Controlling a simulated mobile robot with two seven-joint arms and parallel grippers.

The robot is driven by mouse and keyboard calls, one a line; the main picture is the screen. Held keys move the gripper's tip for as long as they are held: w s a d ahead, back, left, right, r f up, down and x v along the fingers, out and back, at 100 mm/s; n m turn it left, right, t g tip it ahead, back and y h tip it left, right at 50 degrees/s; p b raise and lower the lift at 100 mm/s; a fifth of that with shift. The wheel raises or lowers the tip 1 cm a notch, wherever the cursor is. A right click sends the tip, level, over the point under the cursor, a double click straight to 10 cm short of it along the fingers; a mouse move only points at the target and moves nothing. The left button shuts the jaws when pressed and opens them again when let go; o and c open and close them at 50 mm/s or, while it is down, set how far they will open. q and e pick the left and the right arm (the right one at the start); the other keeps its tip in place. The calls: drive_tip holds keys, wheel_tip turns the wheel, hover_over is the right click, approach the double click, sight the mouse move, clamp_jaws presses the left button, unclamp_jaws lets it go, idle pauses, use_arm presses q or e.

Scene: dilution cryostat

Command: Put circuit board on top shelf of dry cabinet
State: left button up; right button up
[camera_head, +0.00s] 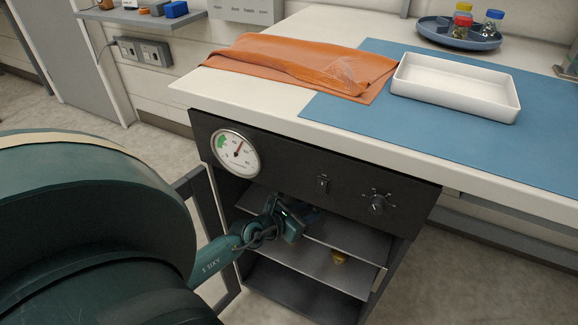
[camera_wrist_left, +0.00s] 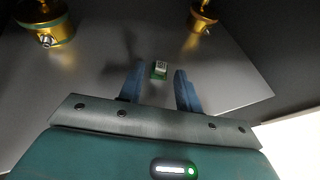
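The circuit board (camera_wrist_left: 159,70), small and green with a pale chip, lies on a grey shelf (camera_wrist_left: 100,72) in the left wrist view. It is between the spread fingertips of my left gripper (camera_wrist_left: 159,72), with a gap on each side. In the head view my left gripper (camera_head: 300,216) reaches through the open front of the dry cabinet (camera_head: 290,165) at its upper shelf (camera_head: 345,236). The board cannot be made out there. My right gripper is not in view.
Two brass parts (camera_wrist_left: 57,32) (camera_wrist_left: 200,20) stand beyond the fingers. The cabinet door (camera_head: 196,190) is open at the left. The worktop above holds an orange pouch (camera_head: 300,62), a white tray (camera_head: 455,88), a blue mat (camera_head: 350,118) and a round blue holder (camera_head: 440,35).

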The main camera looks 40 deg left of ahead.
use_arm(q)
drive_tip(key=p+v, duration=0.2)
drive_tip(key=v, duration=0.8)
drive_tip(key=s+d+r+n+h, duration=0.1)
drive_tip(key=s+d+r+n, duration=0.1)
drive_tip(key=d+r+n, duration=0.2)
drive_tip(key=s+d+r+n+h, duration=0.1)
drive_tip(key=d+r+n, duration=0.3)
drive_tip(key=d+n, duration=0.5)
drive_tip(key=s+d+r+n, duration=0.3)
drive_tip(key=d+n, duration=0.4)
drive_tip(key=n, duration=1.3)
drive_tip(key=shift+s+d+r+n+h, duration=0.3)
drive_tip(key=shift+s+r+h, duration=0.1)
drive_tip(key=shift+s, duration=0.1)
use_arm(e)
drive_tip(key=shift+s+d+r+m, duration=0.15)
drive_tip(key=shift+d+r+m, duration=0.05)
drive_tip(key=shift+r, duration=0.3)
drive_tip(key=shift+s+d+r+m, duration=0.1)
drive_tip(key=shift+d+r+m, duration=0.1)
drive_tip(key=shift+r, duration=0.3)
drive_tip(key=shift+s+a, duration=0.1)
